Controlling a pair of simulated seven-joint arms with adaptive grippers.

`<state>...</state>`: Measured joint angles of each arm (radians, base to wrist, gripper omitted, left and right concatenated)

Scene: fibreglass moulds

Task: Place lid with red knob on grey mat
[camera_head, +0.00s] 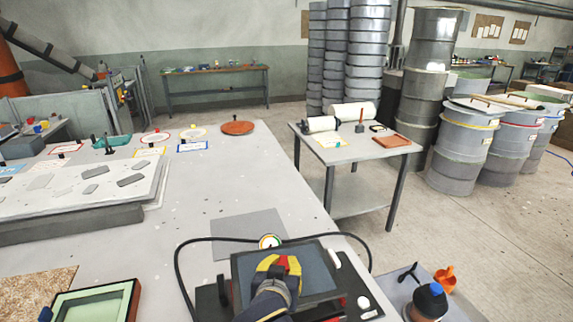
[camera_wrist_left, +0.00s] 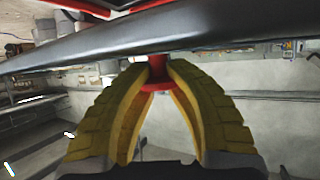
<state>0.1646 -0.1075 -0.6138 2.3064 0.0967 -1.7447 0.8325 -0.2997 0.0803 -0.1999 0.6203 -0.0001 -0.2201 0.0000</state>
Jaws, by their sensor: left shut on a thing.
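The lid (camera_head: 317,270) is a dark, flat, rectangular plate near the bottom middle of the head view; its dark edge (camera_wrist_left: 215,32) spans the top of the left wrist view. My left gripper (camera_head: 277,267) has yellow fingers and is shut on the lid's red knob (camera_wrist_left: 158,72), which shows between the fingertips (camera_wrist_left: 158,85). The grey mat (camera_head: 243,225) lies flat on the pale table just beyond the lid; the lid hides part of its near side. I cannot tell the lid's exact height. My right gripper is not in view.
A round gauge (camera_head: 269,241) and a black hose (camera_head: 362,245) sit by the lid's far edge. A black and red case (camera_head: 345,308) shows beneath and right of the lid. A green-lined frame (camera_head: 95,303) is at lower left. Table left of the mat is clear.

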